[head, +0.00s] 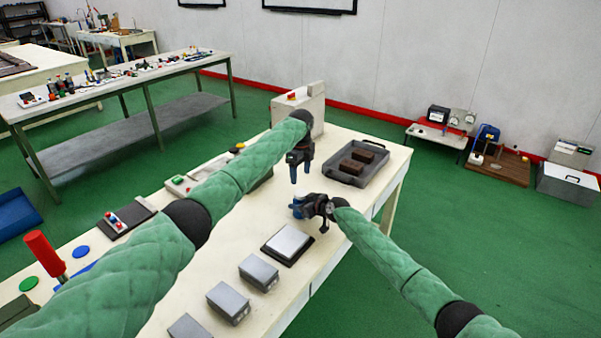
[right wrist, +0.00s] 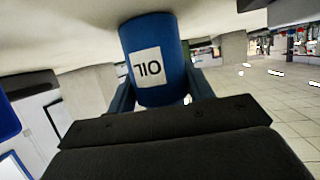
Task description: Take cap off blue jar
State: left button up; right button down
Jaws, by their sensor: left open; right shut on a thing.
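The blue jar (right wrist: 165,35) with a white OIL label fills the middle of the right wrist view, where it appears upside down. In the head view the jar (head: 297,211) is small, at the table's middle right. My right gripper (head: 309,208) is shut on the jar from the right, with its blue fingers on either side of it in the right wrist view (right wrist: 162,90). My left gripper (head: 300,178) is open and points down just above the jar. I cannot make out the cap separately, nor whether the jar touches the table.
A grey tray (head: 344,178) with brown blocks stands behind and to the right. A dark plate with a light top (head: 287,245) and several grey boxes (head: 259,272) lie in front on the cream table (head: 243,238). A white machine (head: 300,103) stands at the back.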

aim_at(301, 192)
pick_arm(q)
jog(key=shift+f, duration=3.95)
jog(key=c, duration=1)
jog(key=n, duration=0.3)
jog(key=shift+d+n, duration=0.1)
jog(key=shift+n, duration=0.3)
jog(key=n, duration=0.3)
jog(key=o, duration=1.1)
jog(key=shift+r, duration=0.2)
